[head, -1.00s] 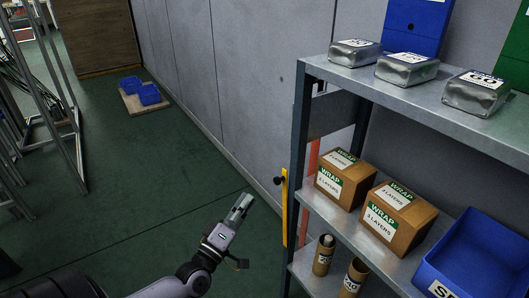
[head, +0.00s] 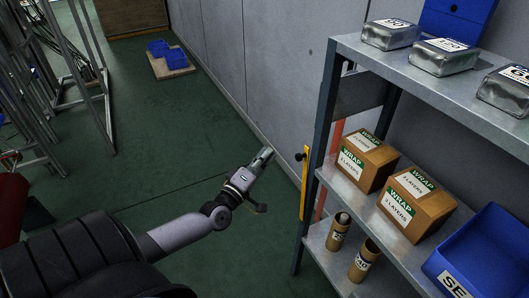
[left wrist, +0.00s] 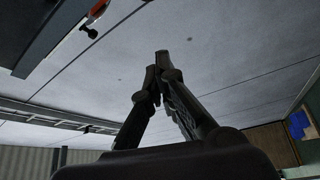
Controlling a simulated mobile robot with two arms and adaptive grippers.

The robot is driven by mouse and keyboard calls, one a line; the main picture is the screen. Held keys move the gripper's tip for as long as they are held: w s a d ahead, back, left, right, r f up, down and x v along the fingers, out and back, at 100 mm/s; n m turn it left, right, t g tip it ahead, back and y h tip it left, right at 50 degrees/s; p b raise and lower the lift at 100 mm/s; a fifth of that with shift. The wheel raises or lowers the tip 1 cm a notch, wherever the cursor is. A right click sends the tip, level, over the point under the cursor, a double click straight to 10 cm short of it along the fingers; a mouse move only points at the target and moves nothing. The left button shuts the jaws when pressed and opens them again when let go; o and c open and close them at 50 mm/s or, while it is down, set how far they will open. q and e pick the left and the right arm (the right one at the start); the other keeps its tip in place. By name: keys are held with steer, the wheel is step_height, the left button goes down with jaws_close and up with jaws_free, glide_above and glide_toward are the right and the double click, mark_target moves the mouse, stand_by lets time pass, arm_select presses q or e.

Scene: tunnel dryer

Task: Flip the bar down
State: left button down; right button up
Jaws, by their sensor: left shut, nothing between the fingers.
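A narrow upright yellow bar (head: 304,190) with a black knob (head: 300,157) near its top stands beside the front-left post of the shelf in the head view. My left gripper (head: 265,154) is shut and empty, left of the knob and apart from it in the picture. In the left wrist view its fingers (left wrist: 162,62) meet at the tips, and a black knob (left wrist: 90,33) beside an orange-red part (left wrist: 98,10) shows at upper left; I cannot tell whether this is the same bar. My right gripper is not in view.
The metal shelf (head: 345,205) on the right holds wrap boxes (head: 365,160), cardboard tubes, silver packets and a blue bin (head: 485,250). A grey wall (head: 250,70) runs behind. Metal frames (head: 85,70) stand at left. The green floor between is clear, with blue trays (head: 170,55) far back.

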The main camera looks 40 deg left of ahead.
arm_select(q)
steer(key=w+d, duration=0.3)
steer(key=w, duration=0.2)
steer(key=shift+f, duration=0.25)
steer(key=shift+w+d, duration=0.1)
steer(key=shift+d, duration=0.15)
